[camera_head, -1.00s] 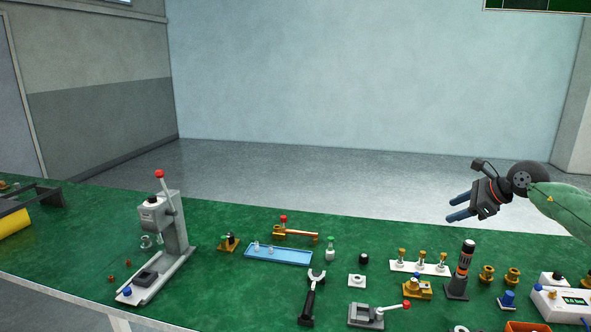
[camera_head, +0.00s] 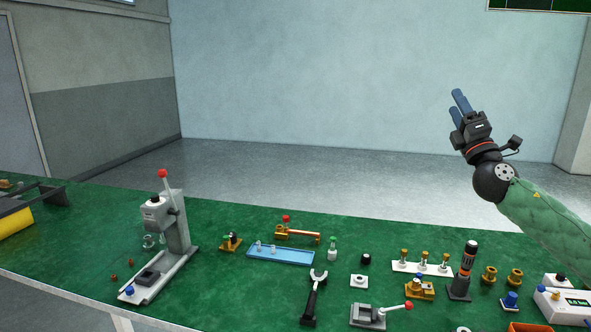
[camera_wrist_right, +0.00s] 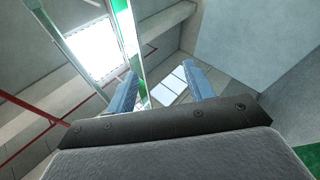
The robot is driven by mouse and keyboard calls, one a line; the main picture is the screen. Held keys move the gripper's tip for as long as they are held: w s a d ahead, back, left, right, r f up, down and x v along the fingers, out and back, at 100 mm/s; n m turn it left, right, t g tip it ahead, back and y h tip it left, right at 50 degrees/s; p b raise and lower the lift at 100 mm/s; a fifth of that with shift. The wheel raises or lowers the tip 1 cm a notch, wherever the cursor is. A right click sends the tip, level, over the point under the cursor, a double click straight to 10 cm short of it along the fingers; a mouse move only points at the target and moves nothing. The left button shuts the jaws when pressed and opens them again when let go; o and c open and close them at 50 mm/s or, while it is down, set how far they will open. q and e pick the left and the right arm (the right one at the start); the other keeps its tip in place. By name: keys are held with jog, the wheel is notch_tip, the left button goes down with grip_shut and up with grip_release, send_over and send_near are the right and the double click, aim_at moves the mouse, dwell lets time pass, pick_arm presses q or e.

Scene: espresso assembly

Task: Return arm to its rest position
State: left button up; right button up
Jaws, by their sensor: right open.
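My right gripper (camera_head: 459,104) is raised above the right part of the table in the head view, with its blue fingers pointing up and a little left. In the right wrist view its two blue fingers (camera_wrist_right: 162,90) are apart, with nothing between them, and the ceiling and walls show beyond. My right arm, in a green sleeve, comes in from the right edge. My left gripper is not in view.
The green table (camera_head: 215,300) holds a lever press (camera_head: 170,230), a blue tray (camera_head: 281,256), a portafilter-like black tool (camera_head: 313,298), a white strip with brass parts (camera_head: 422,268), a dark cylinder (camera_head: 464,270) and a white box (camera_head: 562,306). The air around my gripper is clear.

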jog(key=s+a+f+m+g+h, duration=0.4)
jog(key=f+m, duration=0.3)
jog(key=f, duration=0.6)
jog(key=s+a+f+m+g+h, duration=0.1)
jog(key=s+f+m+g+h, duration=0.15)
jog(key=f+m+g, duration=0.65)
jog(key=s+a+f+m+g+h, duration=0.1)
jog(key=s+a+f+m+h, duration=0.3)
jog(key=f, duration=1.2)
jog(key=s+a+f+m+g+y, duration=0.1)
jog(key=s+a+f+g+y, duration=0.2)
jog(key=s+f, duration=0.5)
jog(key=s+a+f+g+y, duration=0.1)
jog(key=s+a+f+y, duration=0.1)
jog(key=s+a+f, duration=0.45)
jog(key=s+a+f+m+g+y, duration=0.1)
jog(key=s+a+f+g, duration=0.1)
jog(key=s+f, duration=0.7)
jog(key=s+a+f+m+g+y, duration=0.1)
jog(key=s+a+f+g, duration=0.1)
jog(key=s+f, duration=0.7)
jog(key=s+g, duration=0.1)
jog(key=s, duration=0.5)
jog(key=shift+s+g, duration=0.3)
jog(key=shift+g, duration=0.1)
jog(key=shift+a, duration=0.1)
